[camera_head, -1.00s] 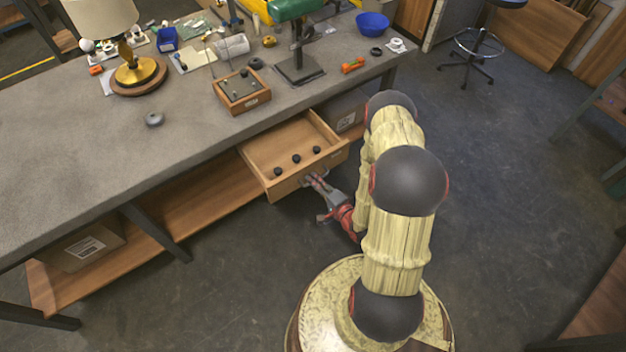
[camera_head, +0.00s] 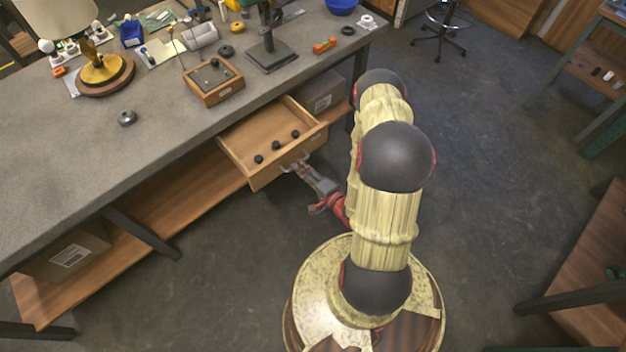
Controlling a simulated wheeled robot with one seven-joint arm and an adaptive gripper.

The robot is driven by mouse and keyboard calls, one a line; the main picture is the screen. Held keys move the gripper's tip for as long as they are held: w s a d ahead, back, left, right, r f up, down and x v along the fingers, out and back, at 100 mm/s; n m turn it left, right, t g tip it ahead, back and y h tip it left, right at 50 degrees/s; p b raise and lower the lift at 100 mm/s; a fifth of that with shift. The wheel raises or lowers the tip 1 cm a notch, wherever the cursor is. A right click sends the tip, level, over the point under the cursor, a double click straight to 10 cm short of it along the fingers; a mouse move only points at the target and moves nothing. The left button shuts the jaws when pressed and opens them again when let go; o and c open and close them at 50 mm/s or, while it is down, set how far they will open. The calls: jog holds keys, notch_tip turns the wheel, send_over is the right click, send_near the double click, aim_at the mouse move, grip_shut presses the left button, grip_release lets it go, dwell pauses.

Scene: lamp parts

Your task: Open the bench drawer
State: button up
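The bench drawer (camera_head: 240,153) is wooden and stands pulled out from under the grey-topped bench (camera_head: 60,165). Its inside shows from above, with several small black round knobs in a row near the front. A metal handle (camera_head: 291,165) is on the drawer's front face. My gripper (camera_head: 303,170), grey and red, is low in front of the drawer, with its fingertips at or just off the handle. The fingers are small here, so I cannot tell whether they touch the handle or how far apart they are.
On the bench stand a brass lamp (camera_head: 103,70), a wooden box of small parts (camera_head: 213,83), a dark-based stand (camera_head: 271,56) and a grey disc (camera_head: 127,118). A lower shelf (camera_head: 190,190) holds cardboard boxes. The floor (camera_head: 490,150) to the right is clear, with a stool beyond.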

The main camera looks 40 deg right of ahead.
jog(key=v, duration=0.8)
jog(key=shift+s, duration=0.35)
jog(key=w+d+r+n+g, duration=0.5)
jog(key=w+d+r+n, duration=0.25)
jog(key=w, duration=0.25)
jog(key=w+r+n+g+h, duration=0.2)
jog(key=w+r+n+h, duration=0.15)
jog(key=r, duration=1.05)
jog(key=s+a+r+n+g, duration=0.1)
jog(key=s+a+r+n, duration=0.1)
jog(key=s+a+r, duration=0.55)
jog(key=s+a+r+n+g, duration=0.15)
jog(key=s+a+r, duration=0.35)
jog(key=a+r, duration=0.5)
jog(key=s+a+r+n+y, duration=0.3)
jog(key=s+a, duration=0.3)
jog(key=s, duration=0.4)
jog(key=shift+a+r, duration=0.15)
jog(key=shift+r, duration=0.45)
